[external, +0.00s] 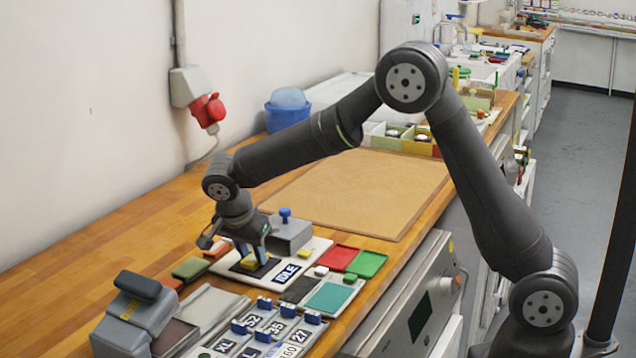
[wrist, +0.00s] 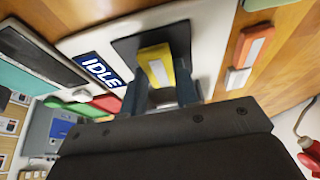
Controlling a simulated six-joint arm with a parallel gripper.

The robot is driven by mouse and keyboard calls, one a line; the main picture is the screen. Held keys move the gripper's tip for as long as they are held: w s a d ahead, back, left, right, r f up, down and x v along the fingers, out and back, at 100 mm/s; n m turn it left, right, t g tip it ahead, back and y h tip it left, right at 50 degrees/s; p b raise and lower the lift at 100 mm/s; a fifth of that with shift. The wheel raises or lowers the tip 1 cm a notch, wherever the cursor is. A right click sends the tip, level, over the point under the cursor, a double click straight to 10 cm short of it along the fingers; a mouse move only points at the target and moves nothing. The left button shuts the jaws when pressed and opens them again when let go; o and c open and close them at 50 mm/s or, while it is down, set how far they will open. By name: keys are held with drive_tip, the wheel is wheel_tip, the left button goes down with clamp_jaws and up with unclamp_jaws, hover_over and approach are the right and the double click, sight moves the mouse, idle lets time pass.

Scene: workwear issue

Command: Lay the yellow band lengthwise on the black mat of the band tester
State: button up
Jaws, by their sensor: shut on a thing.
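The yellow band (wrist: 155,62), with a pale label on it, is between the fingers of my gripper (wrist: 170,92). My gripper is shut on it. The band lies over the black mat (wrist: 178,38) of the band tester, whose pale plate carries a blue IDLE sign (wrist: 101,70). In the external view the band (external: 249,262) shows below my gripper (external: 245,255), at the mat (external: 262,270). The tester's IDLE sign (external: 287,273) lies to its right. I cannot tell whether the band touches the mat.
A grey block with a blue knob (external: 289,235) stands close behind my gripper. Green (external: 191,268) and orange (external: 217,251) pieces lie to the left. Red (external: 337,257) and green (external: 367,264) trays lie to the right. A bare brown board (external: 360,190) lies behind.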

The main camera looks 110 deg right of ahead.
sight(252, 259)
drive_tip(key=o, duration=0.9)
drive_tip(key=shift+f, duration=0.1)
drive_tip(key=shift+o, duration=0.2)
drive_tip(key=v, duration=1.2)
drive_tip(key=x, duration=1.2)
drive_tip(key=shift+f, duration=0.1)
wheel_tip(252, 259, up, 3)
drive_tip(key=shift+f, duration=0.1)
drive_tip(key=shift+r, duration=0.8)
